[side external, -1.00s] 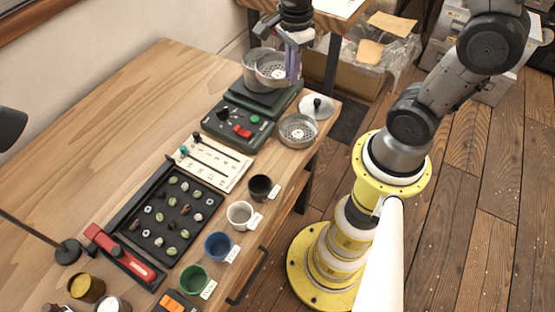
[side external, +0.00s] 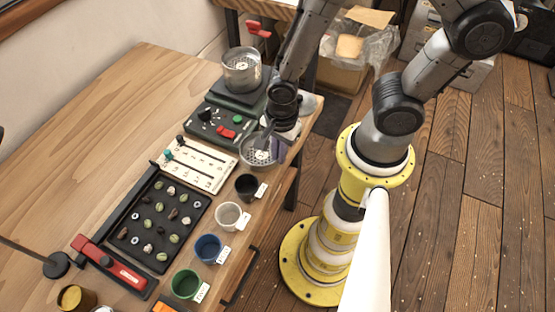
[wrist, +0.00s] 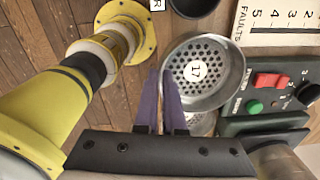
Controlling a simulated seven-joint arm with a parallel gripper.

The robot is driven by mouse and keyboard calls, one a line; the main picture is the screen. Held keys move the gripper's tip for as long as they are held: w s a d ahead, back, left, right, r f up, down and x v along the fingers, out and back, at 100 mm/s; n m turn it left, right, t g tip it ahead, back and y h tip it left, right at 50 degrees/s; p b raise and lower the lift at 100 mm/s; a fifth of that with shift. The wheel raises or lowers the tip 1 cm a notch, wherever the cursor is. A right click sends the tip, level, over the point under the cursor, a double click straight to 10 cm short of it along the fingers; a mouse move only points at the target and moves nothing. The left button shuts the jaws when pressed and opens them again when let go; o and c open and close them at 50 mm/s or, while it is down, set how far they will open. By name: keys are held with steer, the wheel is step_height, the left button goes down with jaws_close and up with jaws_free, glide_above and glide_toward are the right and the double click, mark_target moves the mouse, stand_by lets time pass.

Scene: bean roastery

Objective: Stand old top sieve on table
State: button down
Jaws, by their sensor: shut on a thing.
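A round metal sieve (side external: 258,150) with a perforated floor is at the table's right edge, beside the black cup. In the wrist view this sieve (wrist: 197,72) shows a white label that appears to read 17. My gripper (side external: 281,152) points down at its right side, shut on its rim between the purple fingers (wrist: 160,78). I cannot tell whether its base touches the table. Part of a second perforated sieve (wrist: 201,123) shows beyond it in the wrist view; my wrist hides it in the side view. A metal sieve (side external: 241,70) stands on the dark machine.
The machine's control panel (side external: 218,123) is left of my gripper. A black cup (side external: 247,187), white cup (side external: 229,216), blue cup (side external: 208,248) and green cup (side external: 186,284) line the table's front edge. A white fault card (side external: 196,163) and bean tray (side external: 157,222) lie behind them.

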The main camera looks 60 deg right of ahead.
steer(key=shift+f, duration=1.6)
steer(key=c, duration=1)
jaws_free()
steer(key=s+d+r+n+t, duration=0.2)
steer(key=r+n, duration=0.7)
steer(key=r, duration=0.6)
steer(key=s+d+r+n+t, duration=0.2)
steer(key=r+n, duration=0.8)
steer(key=r, duration=0.5)
steer(key=shift+d+r+n+t, duration=0.3)
steer(key=shift+d+t, duration=0.3)
steer(key=shift+d, duration=0.6)
